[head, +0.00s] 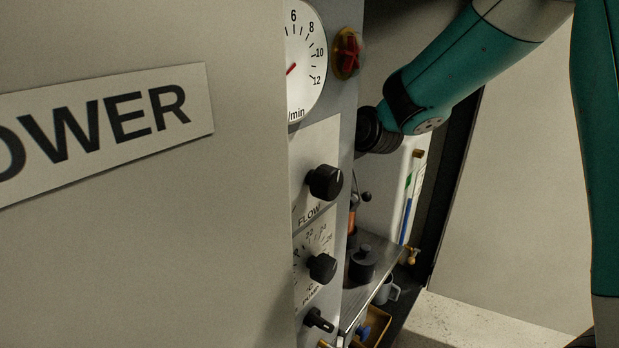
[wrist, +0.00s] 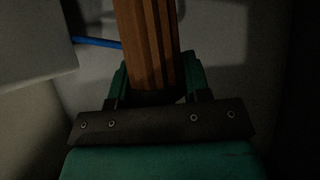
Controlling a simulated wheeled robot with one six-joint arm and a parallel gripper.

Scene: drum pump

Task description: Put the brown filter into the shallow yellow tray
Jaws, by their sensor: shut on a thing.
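The brown filter (wrist: 148,40) is a ribbed, upright-looking piece in the wrist view, running up out of the top of the picture. My gripper (wrist: 156,78) is shut on its lower end, with a green finger on each side. In the head view my gripper and the filter are hidden behind the grey panel; only my arm above shows. A yellow tray (head: 376,327) is partly visible low in the head view, with a blue thing in it. I cannot tell whether it is the shallow one.
A grey panel with a gauge (head: 303,65), black knobs (head: 325,183) and a red handle (head: 347,53) blocks much of the view. Behind it, a shelf holds a dark lidded pot (head: 363,263); a grey mug (head: 387,290) stands below. A blue rod (wrist: 97,42) lies left of the filter.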

